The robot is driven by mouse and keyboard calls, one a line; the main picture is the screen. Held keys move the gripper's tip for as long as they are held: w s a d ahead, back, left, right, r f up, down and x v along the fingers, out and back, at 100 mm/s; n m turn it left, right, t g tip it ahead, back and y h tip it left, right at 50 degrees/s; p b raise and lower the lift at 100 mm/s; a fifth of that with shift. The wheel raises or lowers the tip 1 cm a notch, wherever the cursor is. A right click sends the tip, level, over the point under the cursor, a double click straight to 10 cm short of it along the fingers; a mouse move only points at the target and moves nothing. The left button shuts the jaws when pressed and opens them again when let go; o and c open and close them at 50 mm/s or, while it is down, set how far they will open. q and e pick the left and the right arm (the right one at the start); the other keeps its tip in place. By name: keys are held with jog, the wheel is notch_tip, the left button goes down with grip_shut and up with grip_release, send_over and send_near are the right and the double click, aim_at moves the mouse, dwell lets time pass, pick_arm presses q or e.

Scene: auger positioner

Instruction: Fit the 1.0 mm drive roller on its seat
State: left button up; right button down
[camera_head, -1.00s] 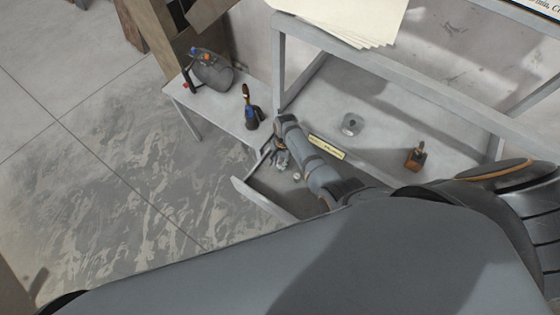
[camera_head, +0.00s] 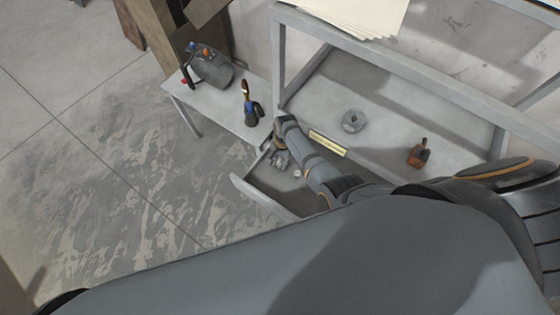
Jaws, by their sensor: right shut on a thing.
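The open drawer (camera_head: 262,194) juts out below the bench, left of the picture's middle. My right gripper (camera_head: 281,160) reaches down into it, seen small and from above. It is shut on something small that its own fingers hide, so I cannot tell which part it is. A small pale round piece (camera_head: 297,174), perhaps a roller, lies in the drawer just right of the gripper. A round grey metal piece (camera_head: 352,121) stands on the bench. I cannot make out the roller seat or any size marking. My left gripper is not in view.
A yellow label strip (camera_head: 328,144) is on the bench's front edge. A small orange-brown bottle-like object (camera_head: 419,153) stands at right. A side table (camera_head: 222,113) holds a grey helmet-like object (camera_head: 211,69) and a dark blue tool (camera_head: 250,106). Frame posts surround the bench.

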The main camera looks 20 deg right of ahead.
jog(key=c, duration=1)
grip_release()
notch_tip(320, 180, up, 12)
jog(key=w+d, duration=0.1)
jog(key=shift+d, duration=0.2)
